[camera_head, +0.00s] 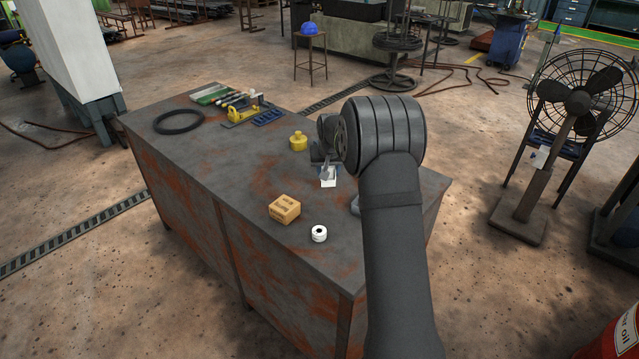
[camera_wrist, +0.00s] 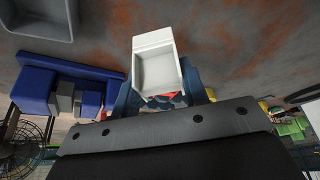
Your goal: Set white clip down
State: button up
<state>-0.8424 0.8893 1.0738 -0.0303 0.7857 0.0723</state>
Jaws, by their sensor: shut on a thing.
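The white clip (camera_head: 328,178) is at the end of my gripper (camera_head: 325,168), above the rusty grey bench top (camera_head: 225,165) in the head view. In the wrist view the clip (camera_wrist: 158,65) is a white, open-sided box shape held between the blue fingers of my gripper (camera_wrist: 160,98). My gripper is shut on it. My arm partly hides the gripper in the head view, and I cannot tell whether the clip touches the bench.
A cardboard box (camera_head: 284,208) and a white roll (camera_head: 319,233) stand toward the front. A yellow container (camera_head: 298,141) stands behind the gripper. A black ring (camera_head: 178,122) and tools lie at the far left. A grey tray (camera_wrist: 42,15) shows in the wrist view. The left-middle bench is clear.

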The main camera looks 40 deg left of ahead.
jog(key=a+f, duration=0.1)
jog(key=a, duration=0.1)
jog(key=shift+s+a+f, duration=0.4)
jog(key=shift+f, duration=1.95)
jog(key=shift+f, duration=0.1)
jog(key=o, duration=1)
jog(key=shift+f, duration=0.1)
jog(key=shift+c, duration=0.2)
jog(key=shift+s+r, duration=0.1)
jog(key=shift+r, duration=0.4)
jog(key=v, duration=1.1)
jog(key=shift+r, duration=0.15)
